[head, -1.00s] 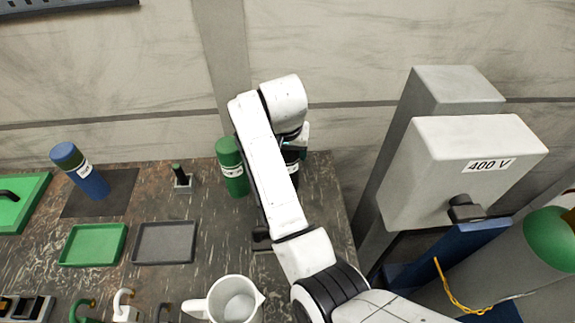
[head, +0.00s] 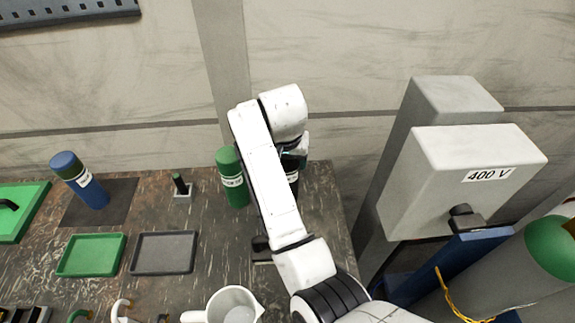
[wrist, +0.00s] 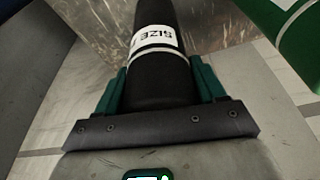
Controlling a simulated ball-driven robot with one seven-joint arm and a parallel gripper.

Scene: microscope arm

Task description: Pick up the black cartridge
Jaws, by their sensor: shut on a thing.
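The black cartridge (wrist: 160,85) has a white band lettered "SIZE" and stands between the two green fingers of my gripper (wrist: 159,70) in the wrist view. The fingers are shut on its sides. In the head view only a dark strip of the cartridge (head: 292,180) shows beside my white arm, near the bench's back right. My arm hides most of it and most of the gripper there. I cannot tell whether its base touches the bench.
A green cartridge (head: 232,178) stands close on the left, and a blue one (head: 80,180) farther left. A green tray (head: 91,256), a grey tray (head: 163,254) and a white jug (head: 232,305) are nearer. A grey "400 V" box (head: 465,180) is right.

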